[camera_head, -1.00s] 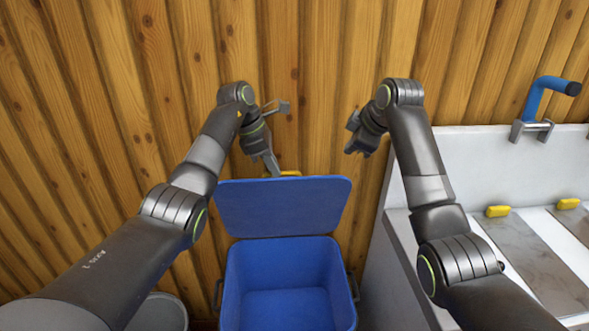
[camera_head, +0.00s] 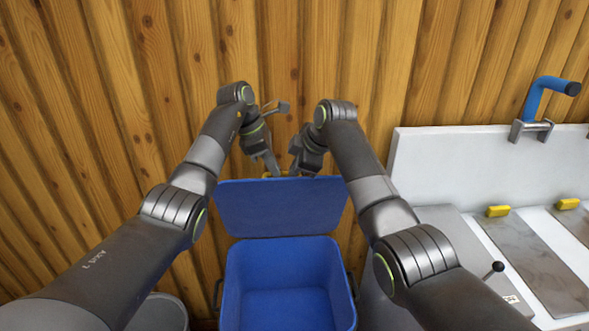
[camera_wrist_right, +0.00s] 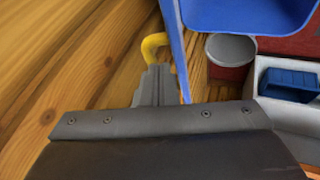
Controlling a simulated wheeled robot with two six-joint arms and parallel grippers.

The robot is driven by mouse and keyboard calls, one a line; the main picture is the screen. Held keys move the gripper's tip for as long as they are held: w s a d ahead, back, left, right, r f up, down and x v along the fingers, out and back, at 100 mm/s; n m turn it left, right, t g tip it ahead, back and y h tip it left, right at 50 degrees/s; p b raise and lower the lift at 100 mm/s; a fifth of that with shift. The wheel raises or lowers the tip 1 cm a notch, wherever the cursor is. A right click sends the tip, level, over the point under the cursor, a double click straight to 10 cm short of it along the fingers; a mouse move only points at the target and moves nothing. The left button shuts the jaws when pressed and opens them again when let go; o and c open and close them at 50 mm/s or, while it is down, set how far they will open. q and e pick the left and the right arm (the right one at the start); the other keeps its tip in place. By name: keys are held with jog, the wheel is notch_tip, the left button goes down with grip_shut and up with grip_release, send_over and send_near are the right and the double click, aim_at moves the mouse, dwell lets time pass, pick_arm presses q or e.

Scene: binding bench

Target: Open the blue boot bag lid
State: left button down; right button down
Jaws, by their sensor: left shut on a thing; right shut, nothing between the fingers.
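The blue boot bag (camera_head: 290,290) stands open against the wall, its inside showing empty. Its blue lid (camera_head: 283,208) is raised and leans back at the rear edge. A yellow handle (camera_wrist_right: 153,44) sits at the lid's edge, mostly hidden by the grippers in the head view. My left gripper (camera_head: 271,168) is shut on the yellow handle at the lid's top edge. My right gripper (camera_head: 297,168) is shut and empty, just right of the left one. In the right wrist view its fingertips (camera_wrist_right: 157,82) are close to the handle; I cannot tell whether they touch.
A wooden plank wall (camera_head: 320,60) rises right behind the lid. A white bench (camera_head: 490,168) with a blue-handled fitting (camera_head: 540,98) and yellow blocks stands at the right. A grey bucket (camera_head: 160,313) stands left of the bag. A blue tray (camera_wrist_right: 292,80) shows in the wrist view.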

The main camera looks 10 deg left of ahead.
jog(key=shift+w+a+f, duration=0.15)
jog(key=shift+a+f, duration=0.1)
jog(key=shift+f, duration=0.25)
jog(key=shift+w+a+r, duration=0.15)
jog(key=shift+w, duration=0.35)
jog(key=shift+w+a+r, duration=0.15)
jog(key=shift+w, duration=0.3)
jog(key=shift+w, duration=0.1)
pick_arm(q)
jog(key=c, duration=1.5)
grip_release()
jog(key=shift+o, duration=0.2)
jog(key=shift+r, duration=0.1)
